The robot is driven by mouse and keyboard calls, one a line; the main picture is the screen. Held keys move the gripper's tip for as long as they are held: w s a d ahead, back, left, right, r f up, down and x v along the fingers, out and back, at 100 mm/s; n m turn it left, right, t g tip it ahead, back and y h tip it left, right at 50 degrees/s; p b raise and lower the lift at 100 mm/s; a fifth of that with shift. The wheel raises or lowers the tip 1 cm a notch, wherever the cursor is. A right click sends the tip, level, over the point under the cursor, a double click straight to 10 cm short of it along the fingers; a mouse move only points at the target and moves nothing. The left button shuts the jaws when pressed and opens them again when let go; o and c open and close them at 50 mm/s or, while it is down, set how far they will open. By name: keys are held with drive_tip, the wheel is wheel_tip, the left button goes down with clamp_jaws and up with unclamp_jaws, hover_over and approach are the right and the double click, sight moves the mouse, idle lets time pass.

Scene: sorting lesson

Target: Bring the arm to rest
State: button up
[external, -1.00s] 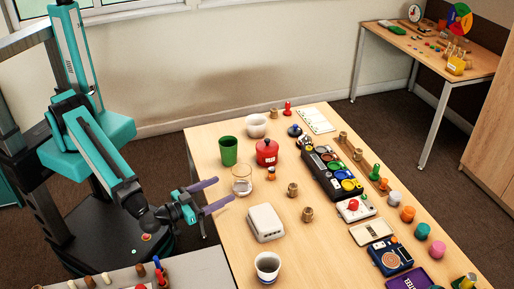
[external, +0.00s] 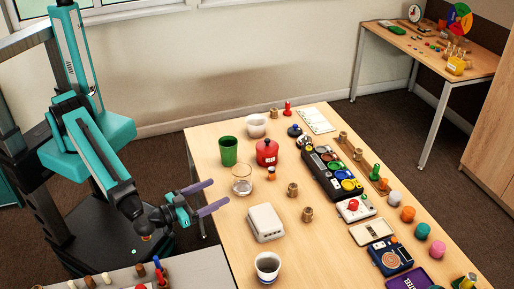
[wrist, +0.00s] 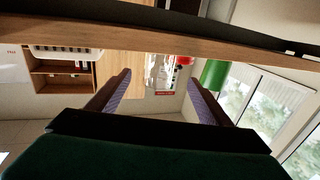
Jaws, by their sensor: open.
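My gripper (external: 212,197) is open and empty. It hangs beside the left edge of the wooden table (external: 232,262), with its two purple fingers pointing right toward the table. In the wrist view its fingers (wrist: 158,88) stand wide apart with nothing between them. My arm bends down from the teal column at the left. A clear glass (external: 242,180) stands on the table close to the fingertips, apart from them.
A green cup (external: 228,151), a red pot (external: 267,152), a white box (external: 266,223) and a grey-white cup (external: 267,266) stand near the table's left side. A grey surface (external: 205,272) with several pegs lies below my gripper.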

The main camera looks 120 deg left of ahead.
drive_tip(key=shift+s+a+r+g+p, duration=0.2)
drive_tip(key=shift+a+r+g+p, duration=0.15)
drive_tip(key=shift+p, duration=0.35)
drive_tip(key=s+a+r+g+p, duration=0.1)
drive_tip(key=p, duration=0.1)
drive_tip(key=s+a+m+g+p, duration=0.1)
drive_tip(key=p, duration=0.2)
drive_tip(key=s+a+r+m+g+h+p, duration=0.1)
drive_tip(key=s+a+g+p, duration=0.1)
drive_tip(key=shift+r, duration=0.35)
drive_tip(key=shift+s+a+r+m+g+h+p, duration=0.85)
drive_tip(key=shift+s+m+g+h+p, duration=1.35)
drive_tip(key=shift+s+p, duration=2.05)
drive_tip(key=s+d+f+m+g+h+b, duration=0.1)
drive_tip(key=s+f+b, duration=0.4)
drive_tip(key=f, duration=0.9)
drive_tip(key=s+d+f+m+g+h+b, duration=0.2)
drive_tip(key=s+d+f+h+b, duration=0.3)
drive_tip(key=f, duration=1)
drive_tip(key=s+d+f+m+g+h+b, duration=0.2)
drive_tip(key=s+d+f+h+b, duration=0.2)
drive_tip(key=s+f, duration=0.6)
wheel_tip(320, 180, down, 6)
drive_tip(key=shift+r+m+b, duration=0.25)
drive_tip(key=shift+m+b, duration=0.15)
drive_tip(key=shift+b, duration=0.15)
